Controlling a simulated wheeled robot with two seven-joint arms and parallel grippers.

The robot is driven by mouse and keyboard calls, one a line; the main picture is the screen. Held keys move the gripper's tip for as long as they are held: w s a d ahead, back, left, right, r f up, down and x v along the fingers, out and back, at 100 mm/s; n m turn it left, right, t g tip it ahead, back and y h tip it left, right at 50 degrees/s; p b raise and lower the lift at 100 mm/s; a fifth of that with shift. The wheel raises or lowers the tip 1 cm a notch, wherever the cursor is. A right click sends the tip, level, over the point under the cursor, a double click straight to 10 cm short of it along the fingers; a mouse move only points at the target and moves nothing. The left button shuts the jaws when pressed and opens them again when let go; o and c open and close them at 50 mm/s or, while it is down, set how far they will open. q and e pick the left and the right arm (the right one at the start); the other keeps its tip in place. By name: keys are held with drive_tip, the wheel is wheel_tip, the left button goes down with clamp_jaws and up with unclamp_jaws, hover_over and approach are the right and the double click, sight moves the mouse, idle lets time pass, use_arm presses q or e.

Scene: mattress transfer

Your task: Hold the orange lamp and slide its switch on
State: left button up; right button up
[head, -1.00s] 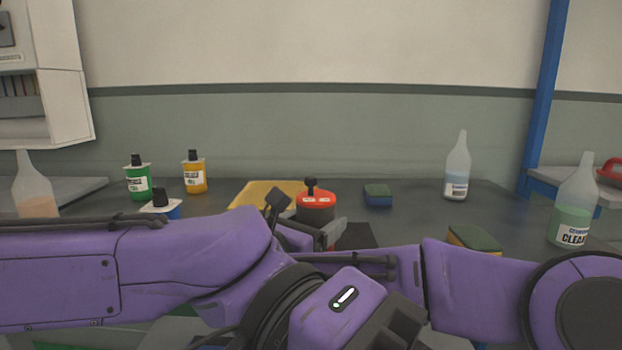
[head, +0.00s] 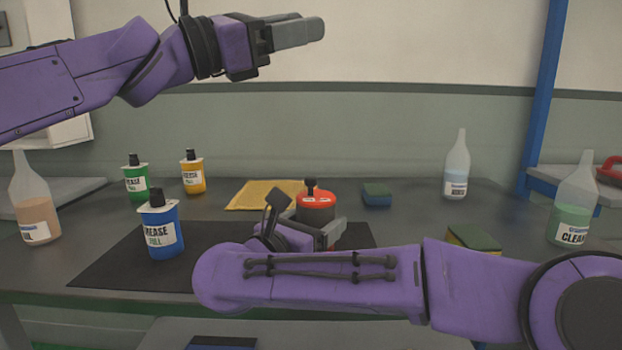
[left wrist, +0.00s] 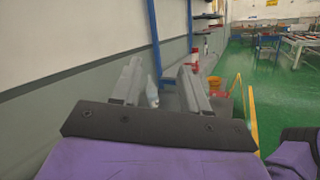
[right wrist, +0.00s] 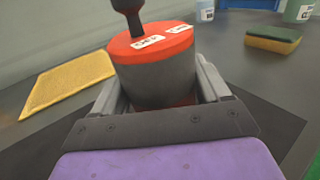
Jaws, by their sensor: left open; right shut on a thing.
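The orange lamp (head: 316,206) is a short dark cylinder with an orange-red top, white labels and a black knob sticking up. It stands upright at the back edge of the black mat (head: 120,262). My right gripper (head: 333,233) is shut on its sides. The right wrist view shows the lamp (right wrist: 152,75) between the two fingers, with labels and knob clear. The switch's setting cannot be made out. My left gripper (head: 298,33) is open and empty, high above the table and pointing right. Its fingers (left wrist: 160,88) show apart in the left wrist view.
A blue grease bottle (head: 161,228) stands on the mat. Clear bottles stand at both sides. A blue post (head: 545,100) rises at right.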

use_arm(q)
drive_tip(key=w+a+f+n+t+y, duration=0.2)
drive_tip(key=w+a+n+t+y, duration=0.1)
drive_tip(key=w+a+n+t, duration=0.25)
drive_tip(key=m+g+h, duration=0.1)
drive_tip(key=m+g, duration=0.2)
drive_tip(key=g, duration=0.5)
approach(311, 178)
drive_tip(key=x, duration=0.9)
drive_tip(key=shift+w+a+f, duration=0.15)
drive_tip(key=shift+w+f, duration=0.05)
drive_tip(key=shift+w+d+r, duration=0.1)
drive_tip(key=shift+w+d, duration=0.15)
drive_tip(key=shift+d, duration=0.3)
clamp_jaws()
drive_tip(key=shift+d, duration=1.15)
